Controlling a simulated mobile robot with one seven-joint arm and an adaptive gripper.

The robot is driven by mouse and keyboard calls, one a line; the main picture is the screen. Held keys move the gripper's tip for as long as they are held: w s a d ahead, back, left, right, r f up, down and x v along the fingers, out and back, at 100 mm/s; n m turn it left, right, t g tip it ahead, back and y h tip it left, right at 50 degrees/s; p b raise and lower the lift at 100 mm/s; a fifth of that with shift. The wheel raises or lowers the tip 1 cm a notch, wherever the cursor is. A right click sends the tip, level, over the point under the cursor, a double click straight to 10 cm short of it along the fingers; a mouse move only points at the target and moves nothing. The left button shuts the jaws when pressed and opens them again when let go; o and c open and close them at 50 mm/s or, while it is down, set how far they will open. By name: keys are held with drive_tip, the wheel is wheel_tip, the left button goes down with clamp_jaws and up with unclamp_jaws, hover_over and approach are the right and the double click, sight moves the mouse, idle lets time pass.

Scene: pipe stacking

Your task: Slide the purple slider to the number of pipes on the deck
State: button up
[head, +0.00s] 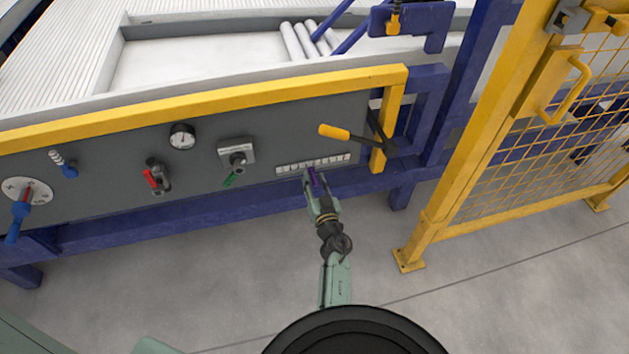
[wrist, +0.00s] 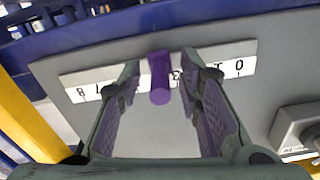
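The purple slider (wrist: 160,80) sticks out from a white number strip (wrist: 92,84) on the grey panel. In the wrist view it covers the strip near its middle, and the digit behind it is hidden. The strip appears upside down there, with 0 at the right end and 8 at the left. My gripper (wrist: 160,92) is open, one finger on each side of the slider, with gaps visible. In the head view my gripper (head: 318,185) is at the strip (head: 300,167). White pipes (head: 297,41) lie on the deck (head: 200,60), partly hidden by blue bars.
A yellow-handled lever (head: 335,132) is just above the strip. A yellow fence (head: 470,130) stands at the right. The floor in front is clear.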

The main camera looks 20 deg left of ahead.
clamp_jaws()
idle(0.7)
